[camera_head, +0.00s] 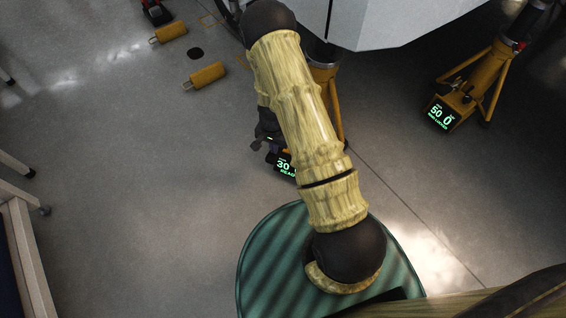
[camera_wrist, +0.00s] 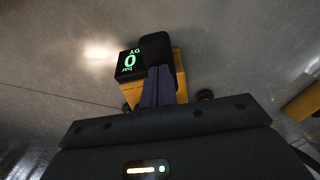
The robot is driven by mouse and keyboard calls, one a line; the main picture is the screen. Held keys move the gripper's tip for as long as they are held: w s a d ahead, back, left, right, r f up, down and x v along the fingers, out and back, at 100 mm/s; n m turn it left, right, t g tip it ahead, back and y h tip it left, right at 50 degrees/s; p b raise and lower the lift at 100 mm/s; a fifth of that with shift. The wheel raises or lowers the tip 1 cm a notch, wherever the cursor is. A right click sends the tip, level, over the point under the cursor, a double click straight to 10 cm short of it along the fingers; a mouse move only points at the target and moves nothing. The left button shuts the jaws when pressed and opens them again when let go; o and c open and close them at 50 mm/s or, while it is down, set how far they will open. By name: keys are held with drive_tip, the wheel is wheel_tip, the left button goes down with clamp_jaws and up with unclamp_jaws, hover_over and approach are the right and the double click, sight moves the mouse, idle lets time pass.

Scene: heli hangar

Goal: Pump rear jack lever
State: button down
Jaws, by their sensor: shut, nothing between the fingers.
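A yellow jack (camera_head: 324,78) stands under the pale hull in the head view, partly hidden behind my arm. Its small screen (camera_head: 284,165) glows green with "30" and part of "READY". In the wrist view the jack's screen (camera_wrist: 129,63) and yellow base (camera_wrist: 128,91) lie just beyond my fingers. My gripper (camera_head: 268,128) is beside the jack, and its shut fingers (camera_wrist: 158,84) show in the wrist view with nothing between them. A dark rounded piece (camera_wrist: 156,47) shows at the finger ends. I cannot tell whether it is the lever or a fingertip, nor whether they touch.
A second yellow jack (camera_head: 492,72) stands at the right, its screen (camera_head: 439,114) reading about "50.0". Yellow cylinders (camera_head: 205,75) lie on the floor at upper left. A pale-legged table (camera_head: 22,240) edges in at left. The pale hull (camera_head: 390,22) overhangs the top. Floor at left is clear.

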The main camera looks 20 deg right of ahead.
wheel_tip(320, 180, up, 3)
drive_tip(key=shift+r+p, duration=0.15)
drive_tip(key=shift+p, duration=1.1)
drive_tip(key=shift+f+b, duration=2.5)
drive_tip(key=shift+f, duration=1.75)
wheel_tip(320, 180, up, 9)
drive_tip(key=p, duration=0.7)
drive_tip(key=shift+f+p, duration=0.2)
drive_tip(key=shift+p, duration=0.15)
drive_tip(key=shift+f, duration=0.2)
drive_tip(key=shift+f+b, duration=2.4)
drive_tip(key=shift+f, duration=1.55)
wheel_tip(320, 180, up, 8)
drive_tip(key=p, duration=0.7)
